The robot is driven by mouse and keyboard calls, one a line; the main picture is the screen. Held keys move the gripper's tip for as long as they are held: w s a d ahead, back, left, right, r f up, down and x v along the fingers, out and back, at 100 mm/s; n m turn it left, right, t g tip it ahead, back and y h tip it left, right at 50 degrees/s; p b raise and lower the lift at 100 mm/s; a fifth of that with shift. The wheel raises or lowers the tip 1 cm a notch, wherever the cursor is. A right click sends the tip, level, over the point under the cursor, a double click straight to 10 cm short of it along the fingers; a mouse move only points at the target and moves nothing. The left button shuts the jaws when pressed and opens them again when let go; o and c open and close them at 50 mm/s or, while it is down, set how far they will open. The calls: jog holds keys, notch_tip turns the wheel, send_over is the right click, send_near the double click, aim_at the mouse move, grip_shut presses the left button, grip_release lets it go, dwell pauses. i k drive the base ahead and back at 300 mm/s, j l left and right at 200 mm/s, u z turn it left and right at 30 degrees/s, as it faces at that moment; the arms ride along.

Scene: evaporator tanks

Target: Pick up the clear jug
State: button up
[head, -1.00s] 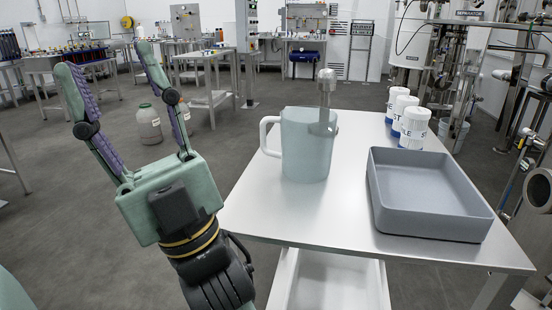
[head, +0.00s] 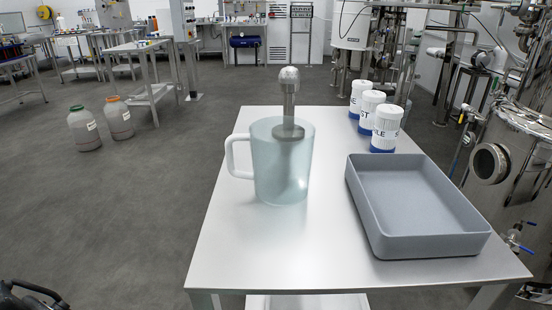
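The clear jug (head: 265,170) stands upright on the white table (head: 245,255), left of the grey tray. It is pale, see-through plastic with a white handle on its left side. A metal piece with a round knob (head: 289,88) and a flat disc shows at the jug's mouth; I cannot tell whether it is inside the jug or just behind it. My gripper is out of view; only a dark part of what looks like my arm shows at the bottom left corner.
An empty grey tray (head: 364,208) sits right of the jug. Three white tubs with blue bases, one of them here (head: 386,126), stand behind the tray. Steel tanks and pipes crowd the right. Two jugs (head: 84,130) stand on the floor at left.

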aim_at(282, 147)
jog(key=k+j+z, duration=0.6)
jog(key=k, duration=0.2)
